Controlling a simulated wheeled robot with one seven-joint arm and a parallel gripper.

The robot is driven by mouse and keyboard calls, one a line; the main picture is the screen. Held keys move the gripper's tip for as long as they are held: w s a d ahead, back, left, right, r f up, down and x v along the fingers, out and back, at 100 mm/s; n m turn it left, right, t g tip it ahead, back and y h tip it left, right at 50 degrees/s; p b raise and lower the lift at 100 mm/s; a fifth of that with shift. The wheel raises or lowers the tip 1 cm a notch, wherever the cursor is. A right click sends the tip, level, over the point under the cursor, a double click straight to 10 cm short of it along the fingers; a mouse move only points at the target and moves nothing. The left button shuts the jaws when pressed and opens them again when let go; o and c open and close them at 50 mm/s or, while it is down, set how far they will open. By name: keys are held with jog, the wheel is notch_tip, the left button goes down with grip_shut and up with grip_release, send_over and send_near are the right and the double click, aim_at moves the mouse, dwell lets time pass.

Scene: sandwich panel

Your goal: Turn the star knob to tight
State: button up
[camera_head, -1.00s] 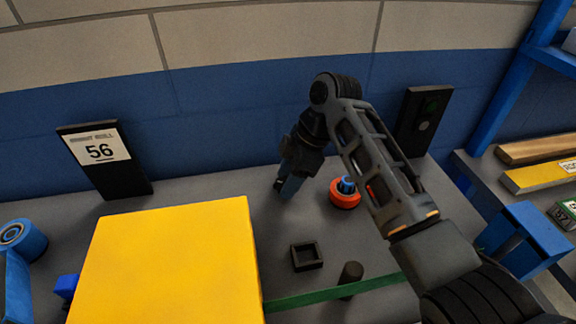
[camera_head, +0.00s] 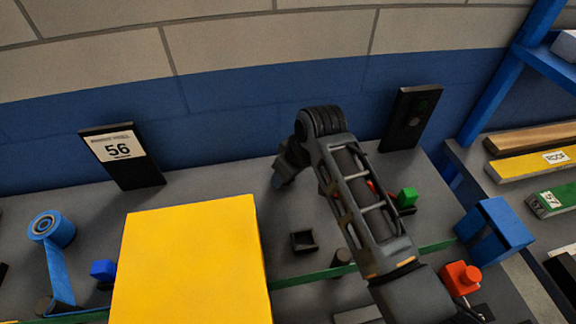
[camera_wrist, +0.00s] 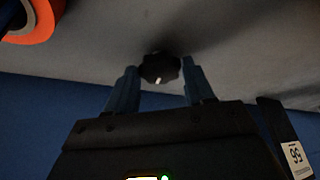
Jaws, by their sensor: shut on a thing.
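The star knob (camera_wrist: 159,68) is black with lobes and a short white mark on its face, which points toward the lower edge of the wrist view. My gripper (camera_wrist: 157,76) has its two blue fingers on either side of the knob, shut on it. In the head view my gripper (camera_head: 278,182) reaches down to the grey surface behind the yellow panel, and the knob is hidden there. No tight marking can be read beside the knob in the dark wrist view.
An orange ring (camera_wrist: 38,22) lies near the knob. A yellow panel (camera_head: 190,262), a small black square holder (camera_head: 303,242) and a green strip (camera_head: 300,280) are in front. The black 56 sign (camera_head: 122,155) and a dark switch box (camera_head: 409,120) stand behind.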

jog(key=shift+m+t+h, duration=0.3)
jog(key=shift+m+t, duration=0.1)
jog(key=shift+m, duration=0.6)
jog(key=o, duration=1)
jog(key=shift+o, duration=0.2)
jog(key=shift+r, duration=0.1)
jog(key=v, duration=0.7)
jog(key=shift+r, duration=0.25)
jog(key=shift+s+b, duration=0.2)
jog(key=shift+b, duration=0.1)
